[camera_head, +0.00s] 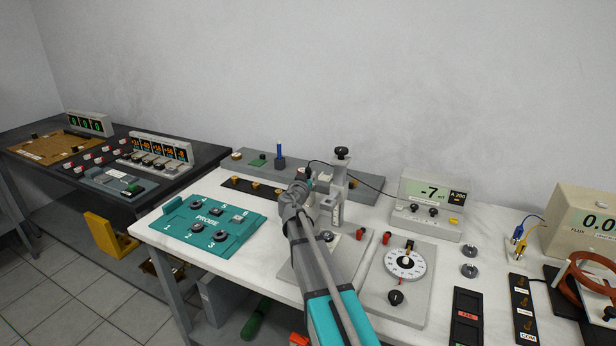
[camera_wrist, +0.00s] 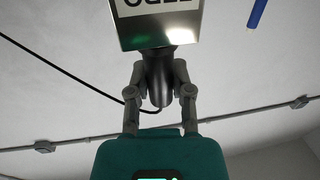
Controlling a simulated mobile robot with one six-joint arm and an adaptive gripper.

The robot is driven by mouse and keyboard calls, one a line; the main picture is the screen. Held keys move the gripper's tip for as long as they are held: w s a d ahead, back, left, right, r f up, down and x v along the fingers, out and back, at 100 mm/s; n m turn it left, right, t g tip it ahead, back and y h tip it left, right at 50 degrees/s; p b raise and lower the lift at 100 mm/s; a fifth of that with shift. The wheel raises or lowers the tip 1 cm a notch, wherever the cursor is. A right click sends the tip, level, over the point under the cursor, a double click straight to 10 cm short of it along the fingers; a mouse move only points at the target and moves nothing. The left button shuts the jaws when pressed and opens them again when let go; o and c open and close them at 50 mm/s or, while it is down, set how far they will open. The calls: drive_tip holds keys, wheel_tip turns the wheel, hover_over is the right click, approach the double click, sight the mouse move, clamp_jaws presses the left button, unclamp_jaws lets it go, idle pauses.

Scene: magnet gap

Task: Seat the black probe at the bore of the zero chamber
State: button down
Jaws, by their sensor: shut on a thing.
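In the wrist view, my gripper (camera_wrist: 160,92) is shut on the black probe (camera_wrist: 158,72), with one finger on each side. A black cable (camera_wrist: 60,65) runs off from the probe to the left. The probe's far end meets the face of the shiny metal zero chamber (camera_wrist: 158,38), which bears a white label with upside-down letters. The bore itself is hidden, so I cannot tell how deep the probe sits. In the head view my arm covers most of the gripper, the probe and the chamber.
A grey stand with a black knob (camera_head: 342,152) rises close to the right of my wrist. A meter (camera_head: 432,206) reading -7 stands further right, near a dial plate (camera_head: 405,263). A blue post (camera_head: 280,151) stands behind.

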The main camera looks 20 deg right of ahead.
drive_tip(key=shift+f, duration=0.15)
drive_tip(key=shift+c, duration=2.2)
unclamp_jaws()
drive_tip(key=shift+s, duration=0.1)
drive_tip(key=v, duration=1.2)
wheel_tip(320, 180, up, 9)
drive_tip(key=p, duration=0.9)
drive_tip(key=shift+r, duration=0.2)
drive_tip(key=shift+r, duration=0.15)
